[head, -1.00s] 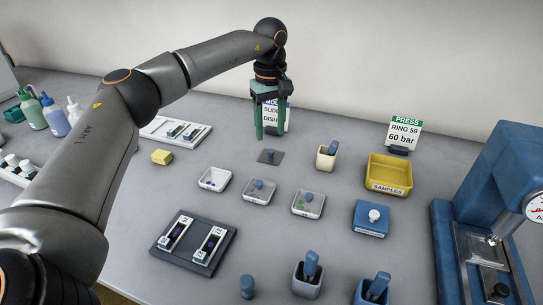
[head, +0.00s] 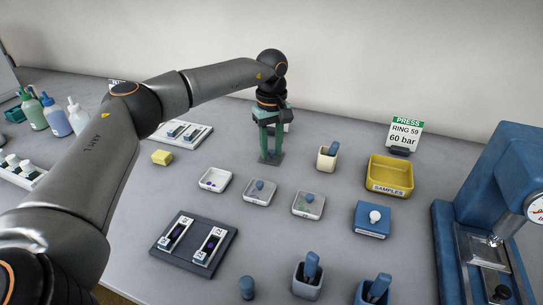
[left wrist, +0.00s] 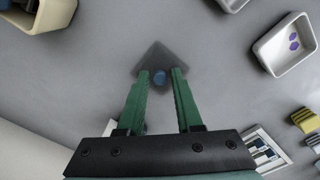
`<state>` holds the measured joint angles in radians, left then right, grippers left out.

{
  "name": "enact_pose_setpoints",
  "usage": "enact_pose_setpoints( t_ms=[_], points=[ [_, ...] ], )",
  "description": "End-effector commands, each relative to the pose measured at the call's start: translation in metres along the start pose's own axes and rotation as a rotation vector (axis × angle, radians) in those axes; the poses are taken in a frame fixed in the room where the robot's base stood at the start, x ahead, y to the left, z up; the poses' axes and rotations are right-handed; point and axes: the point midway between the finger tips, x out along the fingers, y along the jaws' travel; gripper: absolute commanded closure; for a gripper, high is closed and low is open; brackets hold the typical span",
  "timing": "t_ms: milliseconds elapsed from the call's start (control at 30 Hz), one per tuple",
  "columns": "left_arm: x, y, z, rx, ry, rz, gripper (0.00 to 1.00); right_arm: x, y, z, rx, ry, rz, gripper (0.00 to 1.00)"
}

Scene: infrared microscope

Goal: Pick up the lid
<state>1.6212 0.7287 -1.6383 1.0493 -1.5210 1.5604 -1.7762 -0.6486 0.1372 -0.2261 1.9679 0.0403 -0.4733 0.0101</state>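The lid (left wrist: 162,58) is a thin dark grey square plate with a blue knob in its middle, lying flat on the table. In the head view the lid (head: 270,162) is mostly covered by my left gripper (head: 271,157), which points straight down over it. In the left wrist view the green fingers of my left gripper (left wrist: 161,76) are apart, one on each side of the blue knob. Small gaps show between the knob and the fingers, so nothing is held. My right gripper is in neither view.
A cream holder (head: 326,158) with a blue-handled tool and a yellow samples bin (head: 389,175) stand to the right. A sign stands behind my gripper.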

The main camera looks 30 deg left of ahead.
Motion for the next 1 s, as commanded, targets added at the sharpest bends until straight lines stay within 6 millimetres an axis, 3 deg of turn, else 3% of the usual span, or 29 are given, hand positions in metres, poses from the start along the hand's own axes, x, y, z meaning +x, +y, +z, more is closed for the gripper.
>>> enact_pose_setpoints(
  t_ms=[33, 300, 800, 1000],
  points=[
    [0.0, 0.0, 0.0, 0.0, 0.0, 0.0, 0.72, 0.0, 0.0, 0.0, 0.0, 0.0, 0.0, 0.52],
    [0.0, 0.0, 0.0, 0.0, 0.0, 0.0, 1.0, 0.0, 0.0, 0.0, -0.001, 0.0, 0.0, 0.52],
    [-0.001, 0.0, 0.0, 0.0, 0.0, 0.001, 1.0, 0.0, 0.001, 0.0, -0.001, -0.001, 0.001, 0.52],
    [-0.014, 0.001, 0.0, 0.0, 0.001, 0.002, 1.0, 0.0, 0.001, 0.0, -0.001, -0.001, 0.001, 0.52]
  ],
)
